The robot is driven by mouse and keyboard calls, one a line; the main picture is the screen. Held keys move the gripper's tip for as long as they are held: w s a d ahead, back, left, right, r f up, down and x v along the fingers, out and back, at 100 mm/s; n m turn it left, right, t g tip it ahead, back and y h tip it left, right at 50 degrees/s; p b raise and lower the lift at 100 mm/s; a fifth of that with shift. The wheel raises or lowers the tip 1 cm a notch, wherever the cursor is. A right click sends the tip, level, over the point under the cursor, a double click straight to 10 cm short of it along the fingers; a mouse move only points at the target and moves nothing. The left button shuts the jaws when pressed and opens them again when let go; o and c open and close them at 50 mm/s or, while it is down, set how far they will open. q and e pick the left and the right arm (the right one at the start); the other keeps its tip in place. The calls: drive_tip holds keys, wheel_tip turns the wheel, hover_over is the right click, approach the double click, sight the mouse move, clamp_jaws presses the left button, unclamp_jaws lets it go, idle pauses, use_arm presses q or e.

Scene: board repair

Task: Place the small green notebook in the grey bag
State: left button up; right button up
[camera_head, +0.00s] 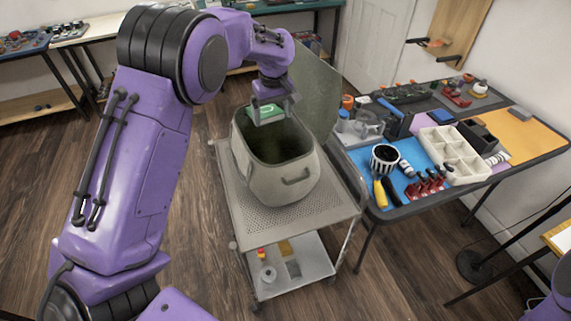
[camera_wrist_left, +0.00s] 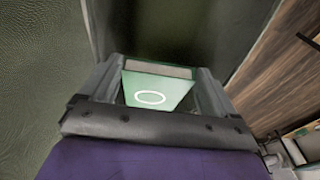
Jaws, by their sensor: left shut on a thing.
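My left gripper (camera_head: 272,108) is shut on the small green notebook (camera_head: 264,112), above the open mouth of the grey bag (camera_head: 278,183). In the left wrist view the green notebook (camera_wrist_left: 158,92) shows between the two fingers of my left gripper (camera_wrist_left: 160,88), with a pale ring mark on its cover. The dark inside of the bag (camera_wrist_left: 185,30) lies beyond it. The bag stands upright and open on a cart. How far the notebook is above the rim is hard to tell. The fingers of my right gripper are out of view.
The grey perforated cart (camera_head: 228,195) carries the bag; small items sit on its lower shelf (camera_head: 310,268). To the right, a workbench (camera_head: 400,211) holds a white divided tray (camera_head: 452,152), a striped cup (camera_head: 384,158) and red-handled tools. A greenish panel (camera_head: 318,88) stands behind the bag.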

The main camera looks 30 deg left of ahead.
use_arm(q)
drive_tip(key=f+p, duration=0.1)
drive_tip(key=f, duration=0.4)
drive_tip(key=s+f, duration=0.1)
drive_tip(key=f, duration=0.5)
drive_tip(key=f+p, duration=0.1)
drive_tip(key=f, duration=0.4)
drive_tip(key=shift+s+d+f+p, duration=0.15)
drive_tip(key=shift+d+p, duration=0.1)
drive_tip(key=shift+p, duration=0.1)
drive_tip(key=shift+s+f, duration=0.15)
drive_tip(key=shift+s, duration=0.1)
drive_tip(key=shift+a+f, duration=0.1)
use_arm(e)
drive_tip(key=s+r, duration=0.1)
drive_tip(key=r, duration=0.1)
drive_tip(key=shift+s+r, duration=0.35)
use_arm(q)
drive_tip(key=o, duration=0.8)
drive_tip(key=shift+w, duration=0.1)
drive_tip(key=shift+o, duration=0.2)
wheel_tip(320, 180, up, 12)
drive_tip(key=s+d+b, duration=0.1)
drive_tip(key=b, duration=0.1)
drive_tip(key=shift+d, duration=0.25)
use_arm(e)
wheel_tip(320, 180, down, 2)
